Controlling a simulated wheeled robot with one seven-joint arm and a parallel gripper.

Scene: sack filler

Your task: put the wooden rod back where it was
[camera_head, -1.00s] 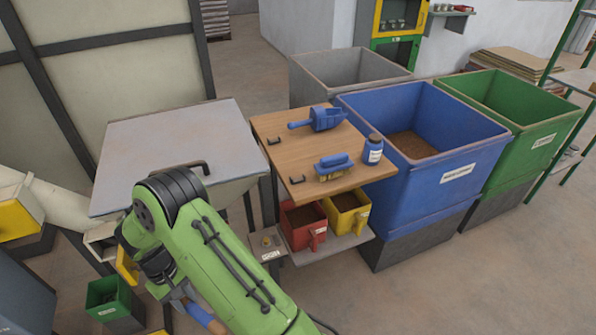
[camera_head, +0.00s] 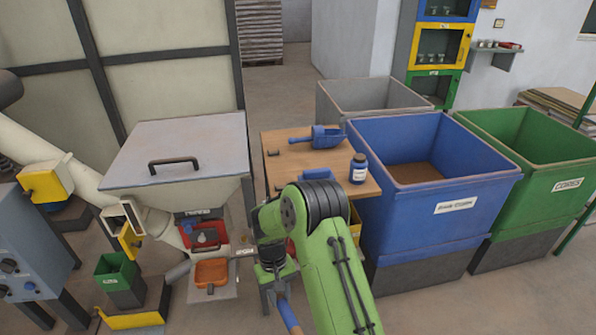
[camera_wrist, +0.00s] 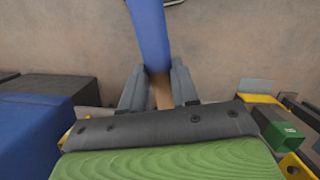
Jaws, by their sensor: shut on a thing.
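The wooden rod shows partly in the head view (camera_head: 290,317), below my gripper (camera_head: 277,288) and cut off by the bottom edge. In the wrist view, a blue length (camera_wrist: 150,32) runs up to the top edge, and a bare wooden part (camera_wrist: 160,92) lies between my gripper's two grey fingers (camera_wrist: 158,88). My gripper is shut on the rod and holds it over the floor. The far end of the rod is out of view. I cannot tell which place it came from.
A hopper with a grey lid (camera_head: 180,143) stands left, with an orange tray (camera_head: 211,273) below. A wooden table (camera_head: 297,163) holds a blue scoop (camera_head: 318,136) and a jar (camera_head: 358,167). Blue (camera_head: 440,245) and green bins (camera_head: 545,210) stand right. Floor shows at front right.

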